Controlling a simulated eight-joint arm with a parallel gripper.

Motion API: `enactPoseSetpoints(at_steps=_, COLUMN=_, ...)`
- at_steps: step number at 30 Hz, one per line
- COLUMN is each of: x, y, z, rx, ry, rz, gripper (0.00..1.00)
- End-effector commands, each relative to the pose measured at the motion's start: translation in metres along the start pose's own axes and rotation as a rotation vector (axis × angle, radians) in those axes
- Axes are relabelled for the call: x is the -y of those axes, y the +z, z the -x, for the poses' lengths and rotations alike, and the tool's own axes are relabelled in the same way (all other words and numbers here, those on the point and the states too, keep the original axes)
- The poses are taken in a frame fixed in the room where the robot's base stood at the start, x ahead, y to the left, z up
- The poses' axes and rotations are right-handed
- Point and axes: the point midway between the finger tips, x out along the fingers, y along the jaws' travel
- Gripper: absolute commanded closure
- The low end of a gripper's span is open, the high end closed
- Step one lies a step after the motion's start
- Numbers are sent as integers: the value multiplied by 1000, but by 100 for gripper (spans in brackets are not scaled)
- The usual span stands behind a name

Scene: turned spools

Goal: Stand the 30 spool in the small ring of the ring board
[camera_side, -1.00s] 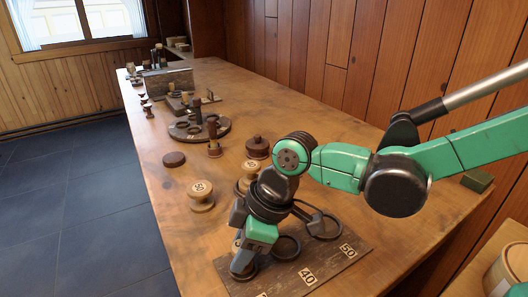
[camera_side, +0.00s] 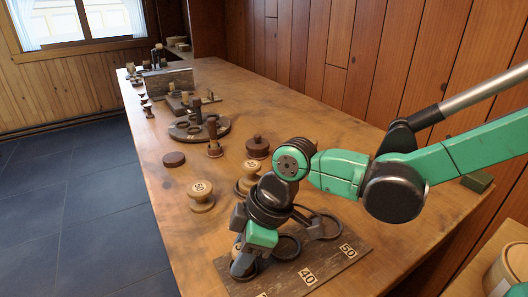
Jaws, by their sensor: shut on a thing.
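The ring board (camera_side: 325,273) is a dark plank at the front of the table, with raised rings and white number plates reading 40 and 50. A third plate at the bottom edge is cut off. My gripper (camera_side: 243,264) points down at the left end of the board, over the small ring's place. It is shut on the 30 spool (camera_side: 238,241), of which only a pale sliver shows between the fingers. The fingers hide the small ring, so I cannot tell whether the spool's base is inside it or above it.
Two pale numbered spools, one (camera_side: 201,197) in the open and one (camera_side: 248,184) partly behind my wrist, stand behind the board. A dark disc (camera_side: 174,159), a lidded brown pot (camera_side: 257,147) and a round holed stand (camera_side: 181,134) are farther back.

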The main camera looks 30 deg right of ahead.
Motion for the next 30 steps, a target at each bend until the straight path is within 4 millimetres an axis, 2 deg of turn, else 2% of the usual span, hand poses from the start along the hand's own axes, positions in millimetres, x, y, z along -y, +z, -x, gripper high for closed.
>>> enactPoseSetpoints(at_steps=12, x=0, y=0, z=-1, rx=0, ry=0, rz=0, gripper=100)
enactPoseSetpoints(at_steps=13, x=0, y=0, z=-1, rx=0, ry=0, rz=0, gripper=60)
enactPoseSetpoints(at_steps=15, x=0, y=0, z=0, rx=0, ry=0, rz=0, gripper=40)
enactPoseSetpoints(at_steps=17, x=0, y=0, z=0, rx=0, ry=0, rz=0, gripper=26)
enactPoseSetpoints(at_steps=30, x=0, y=-3, z=6, rx=0, ry=0, rz=0, gripper=26)
